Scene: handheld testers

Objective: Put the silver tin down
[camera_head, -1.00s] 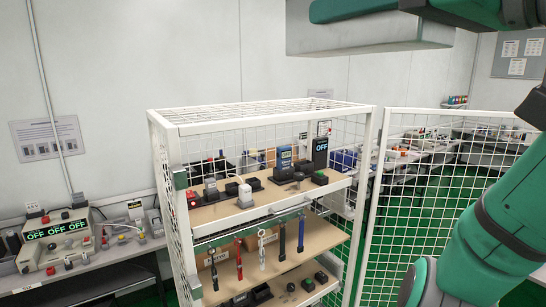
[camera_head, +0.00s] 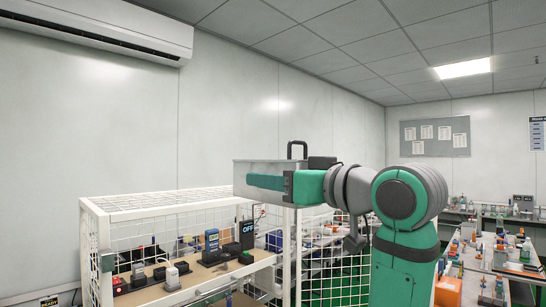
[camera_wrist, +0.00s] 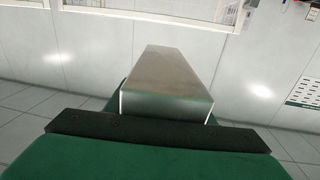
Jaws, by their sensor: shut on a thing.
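The silver tin (camera_head: 262,167) is a box-shaped, plain metal thing, held up in the air at the upper right of the wire cage in the head view. My gripper (camera_head: 264,182) is shut on it, with a green finger along the tin's near side. In the wrist view the tin (camera_wrist: 168,80) reaches out beyond the dark bar of my gripper (camera_wrist: 160,128). Its far side is hidden. In the wrist view only wall, floor or ceiling tiles and a frame show around it.
The white wire cage (camera_head: 160,200) has a shelf (camera_head: 140,295) with several small testers. Its mesh door (camera_head: 335,265) stands open on the right. A workbench (camera_head: 480,250) crowded with small items is at far right.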

